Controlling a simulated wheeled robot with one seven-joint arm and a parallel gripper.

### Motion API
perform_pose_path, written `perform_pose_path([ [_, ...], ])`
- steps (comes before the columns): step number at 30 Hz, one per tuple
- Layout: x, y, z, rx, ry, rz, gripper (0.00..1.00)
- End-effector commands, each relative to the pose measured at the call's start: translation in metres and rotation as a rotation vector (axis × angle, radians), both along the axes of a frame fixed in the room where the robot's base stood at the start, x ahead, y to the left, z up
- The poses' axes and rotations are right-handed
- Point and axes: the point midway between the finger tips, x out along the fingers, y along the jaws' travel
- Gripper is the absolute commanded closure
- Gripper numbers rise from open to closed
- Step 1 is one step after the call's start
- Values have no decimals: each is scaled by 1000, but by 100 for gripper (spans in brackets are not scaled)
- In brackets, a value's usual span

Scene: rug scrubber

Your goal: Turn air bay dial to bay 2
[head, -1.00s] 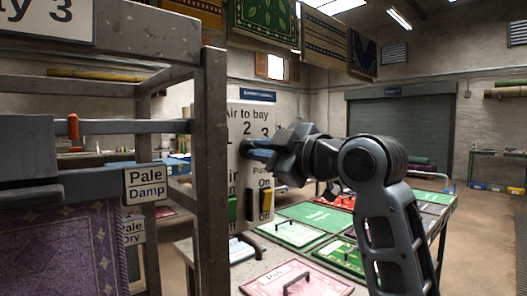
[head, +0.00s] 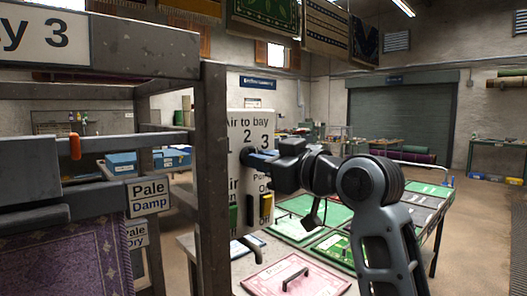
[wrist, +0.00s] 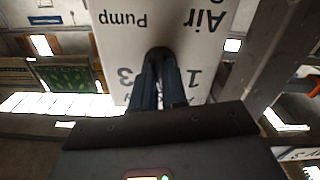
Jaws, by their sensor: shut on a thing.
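The white control panel (head: 236,179) stands behind the grey frame post, with "Air to bay" and the numbers 2 and 3 visible; the post covers part of its left side. The dark air bay dial (head: 246,154) sits below the numbers, mostly hidden by my gripper. My gripper (head: 258,158) reaches in from the right and is shut on the dial. In the wrist view the dial (wrist: 160,53) shows dark between the two blue fingers (wrist: 158,84), and the panel text is upside down. I cannot tell which number the dial points to.
Yellow switch (head: 266,207) and green switch (head: 234,218) sit on the panel below the dial. A table of coloured lidded panels (head: 300,270) lies below my arm.

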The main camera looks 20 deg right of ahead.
Motion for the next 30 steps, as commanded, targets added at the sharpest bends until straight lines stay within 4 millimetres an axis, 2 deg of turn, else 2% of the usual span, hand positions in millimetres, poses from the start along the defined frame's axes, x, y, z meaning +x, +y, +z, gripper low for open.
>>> perform_pose_path([
  [12,0,0,-1,184,63,0,100],
  [29,0,0,-1,210,70,0,100],
  [30,0,0,-1,210,70,0,84],
])
